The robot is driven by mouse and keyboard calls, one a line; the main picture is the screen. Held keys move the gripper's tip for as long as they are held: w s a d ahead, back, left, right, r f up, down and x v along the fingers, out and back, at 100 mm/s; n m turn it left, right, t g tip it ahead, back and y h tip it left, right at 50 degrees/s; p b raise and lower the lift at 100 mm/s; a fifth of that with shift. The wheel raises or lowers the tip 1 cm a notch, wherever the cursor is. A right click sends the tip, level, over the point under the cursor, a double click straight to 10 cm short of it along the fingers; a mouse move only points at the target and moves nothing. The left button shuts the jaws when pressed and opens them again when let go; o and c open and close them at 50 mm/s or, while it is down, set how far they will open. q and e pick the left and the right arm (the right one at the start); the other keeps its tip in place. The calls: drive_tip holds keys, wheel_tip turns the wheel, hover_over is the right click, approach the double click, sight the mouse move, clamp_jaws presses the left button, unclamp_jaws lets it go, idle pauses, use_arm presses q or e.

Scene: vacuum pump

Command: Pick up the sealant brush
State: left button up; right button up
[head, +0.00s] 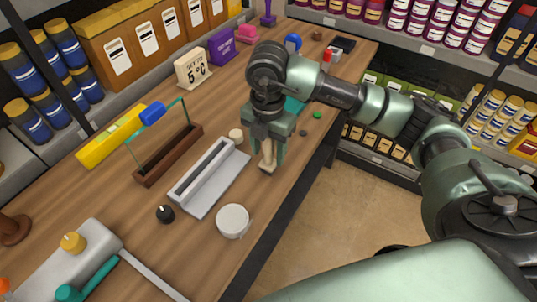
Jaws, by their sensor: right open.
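A small pale beige piece, which looks like the sealant brush (267,167), is on the wooden table near its right edge. Only its near end shows clearly; the rest is hidden by my right gripper. My right gripper (265,150) points down over it, with its open fingers on either side of it. I cannot tell whether the fingers touch it. My left gripper is not in view.
A grey tray (186,187) lies just left of the gripper, with a white round lid (233,221) in front and a black knob (165,213) nearby. A brown wooden stand (168,158) and a yellow box (110,136) are farther left. Stocked shelves stand behind.

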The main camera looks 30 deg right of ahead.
drive_tip(key=shift+f, duration=0.55)
clamp_jaws()
wheel_tip(320, 180, up, 20)
idle(0.4)
